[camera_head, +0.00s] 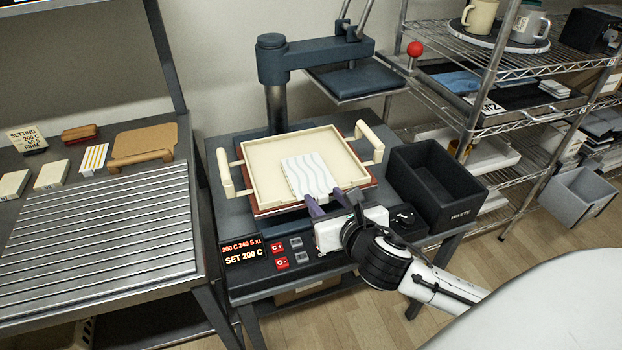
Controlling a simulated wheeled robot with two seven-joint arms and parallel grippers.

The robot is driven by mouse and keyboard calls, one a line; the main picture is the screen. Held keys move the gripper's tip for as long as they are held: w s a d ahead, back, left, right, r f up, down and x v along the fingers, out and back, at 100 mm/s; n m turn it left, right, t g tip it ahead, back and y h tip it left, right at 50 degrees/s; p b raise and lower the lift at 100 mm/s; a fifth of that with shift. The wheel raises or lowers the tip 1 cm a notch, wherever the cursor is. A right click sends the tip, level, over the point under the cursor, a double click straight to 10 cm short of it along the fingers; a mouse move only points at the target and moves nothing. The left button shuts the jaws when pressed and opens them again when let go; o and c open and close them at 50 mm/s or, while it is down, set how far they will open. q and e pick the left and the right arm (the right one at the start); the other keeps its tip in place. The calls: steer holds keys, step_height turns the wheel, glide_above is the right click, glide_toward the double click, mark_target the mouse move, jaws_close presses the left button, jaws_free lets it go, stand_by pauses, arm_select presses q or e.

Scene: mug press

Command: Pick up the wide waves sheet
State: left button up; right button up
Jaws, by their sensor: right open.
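The wide waves sheet (309,175) is a white sheet with grey wavy lines. It lies in the cream tray (262,160), toward the tray's front right. My right gripper (330,200) is open at the sheet's front edge. Its purple-grey fingers point toward the back, one near the sheet's front left corner and one near its front right. I cannot tell whether the fingers touch the sheet. My left gripper is not in view.
A black waste bin (437,184) stands right of the tray. A ribbed table (103,220) is at left, a wire shelf (520,70) at right.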

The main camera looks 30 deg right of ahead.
jaws_close()
stand_by(0.3)
